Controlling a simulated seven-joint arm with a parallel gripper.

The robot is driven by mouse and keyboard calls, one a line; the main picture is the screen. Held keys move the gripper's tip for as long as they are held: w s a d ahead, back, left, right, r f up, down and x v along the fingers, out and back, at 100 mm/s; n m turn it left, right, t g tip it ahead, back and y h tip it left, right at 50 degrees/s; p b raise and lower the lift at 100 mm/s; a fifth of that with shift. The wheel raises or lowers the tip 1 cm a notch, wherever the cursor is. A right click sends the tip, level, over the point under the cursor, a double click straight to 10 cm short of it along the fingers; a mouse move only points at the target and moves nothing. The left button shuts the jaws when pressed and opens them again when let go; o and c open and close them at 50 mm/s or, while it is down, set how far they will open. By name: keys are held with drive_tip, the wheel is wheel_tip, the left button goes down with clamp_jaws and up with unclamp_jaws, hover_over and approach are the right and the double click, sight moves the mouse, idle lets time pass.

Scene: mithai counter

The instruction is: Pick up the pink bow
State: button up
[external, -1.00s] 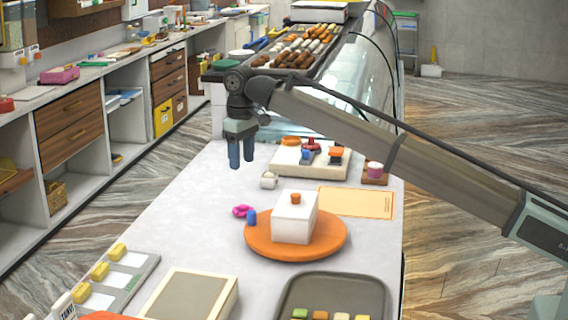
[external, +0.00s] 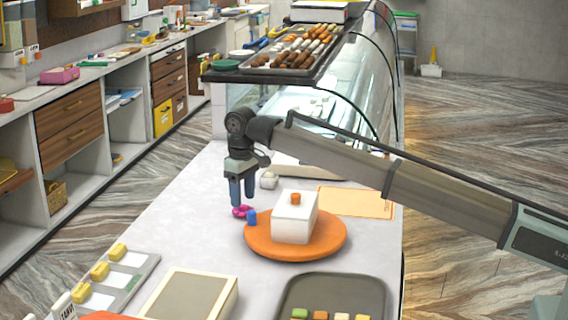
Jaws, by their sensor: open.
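The pink bow (external: 240,212) lies on the white counter, at the left edge of the orange round board. A small blue piece (external: 251,217) stands right beside it. My gripper (external: 242,204) points down at the bow with its two blue fingers apart and nothing held. The fingertips are at or just above the bow and overlap its upper part in the picture. I cannot tell whether they touch it.
A white box (external: 294,222) with an orange knob sits on the orange board (external: 262,248), close to the right. A white cup (external: 268,181) stands behind. A dark tray (external: 333,284) is in front. The counter left of the bow is clear.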

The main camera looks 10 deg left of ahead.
sight(243, 210)
drive_tip(key=shift+f, duration=1.3)
clamp_jaws()
